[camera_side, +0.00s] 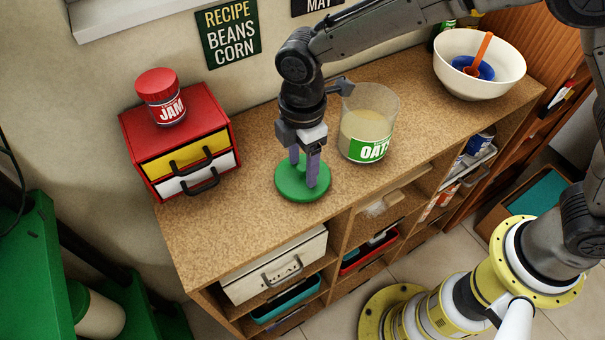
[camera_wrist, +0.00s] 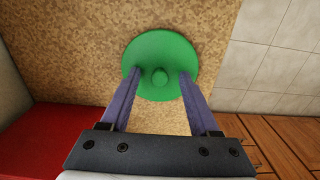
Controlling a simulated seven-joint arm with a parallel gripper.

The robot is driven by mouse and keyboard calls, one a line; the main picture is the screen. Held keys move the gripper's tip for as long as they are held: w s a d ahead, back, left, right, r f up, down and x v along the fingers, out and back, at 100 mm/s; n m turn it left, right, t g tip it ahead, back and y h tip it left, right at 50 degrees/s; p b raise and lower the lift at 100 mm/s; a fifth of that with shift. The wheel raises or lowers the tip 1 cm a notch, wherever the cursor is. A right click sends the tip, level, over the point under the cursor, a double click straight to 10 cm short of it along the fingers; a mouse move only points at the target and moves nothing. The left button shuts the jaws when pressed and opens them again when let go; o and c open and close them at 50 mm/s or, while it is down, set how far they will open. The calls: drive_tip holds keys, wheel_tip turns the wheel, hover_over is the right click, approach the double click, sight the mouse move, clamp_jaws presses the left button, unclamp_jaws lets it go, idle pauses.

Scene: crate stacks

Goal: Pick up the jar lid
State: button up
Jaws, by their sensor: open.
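A round green lid (camera_side: 290,188) with a small knob in its middle lies flat on the cork-like counter top, in front of the oats jar. In the wrist view the green lid (camera_wrist: 160,50) is ahead of the fingers, and its knob lies between the fingertips. My gripper (camera_side: 303,180) is open and points down over the lid, with one finger on each side of the knob. In the wrist view my gripper (camera_wrist: 158,74) shows its two purple fingers apart with nothing held. I cannot tell whether the fingertips touch the lid.
A glass oats jar (camera_side: 385,120) without a lid stands just behind and right of the lid. A red drawer box (camera_side: 215,105) with a red-lidded jam jar (camera_side: 162,97) on it stands left. A white bowl (camera_side: 445,75) stands far right. Counter (camera_side: 210,235) at front left is clear.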

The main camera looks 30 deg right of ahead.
clamp_jaws()
drive_tip(key=shift+r, duration=0.1)
idle(0.3)
